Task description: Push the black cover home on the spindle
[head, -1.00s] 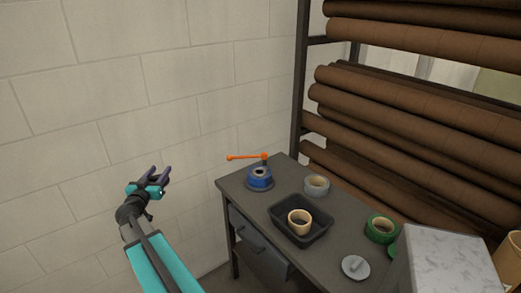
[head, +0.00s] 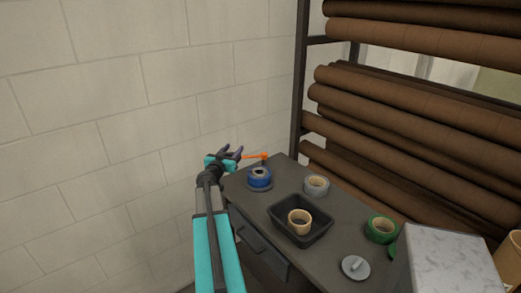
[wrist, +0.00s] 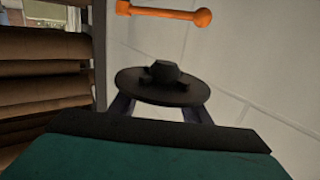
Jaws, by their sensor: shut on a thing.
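In the wrist view, the black cover (wrist: 133,83), a round disc with a knob in its middle, sits between the fingers of my gripper (wrist: 160,105). The gripper is shut on it. In the head view, my gripper (head: 232,153) is in the air at the left of the desk, left of and above a blue roll (head: 260,179). The cover cannot be made out there. The blue roll sits on a dark round base at the desk's far left corner, with a pale core on top. The spindle itself is not clearly visible.
An orange crank arm (head: 256,157) stands behind the blue roll; it also shows in the wrist view (wrist: 165,12). The desk (head: 325,258) holds a black tray (head: 283,232) with a tan roll, a grey roll (head: 316,186), a green roll (head: 381,230) and a grey lid (head: 355,267).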

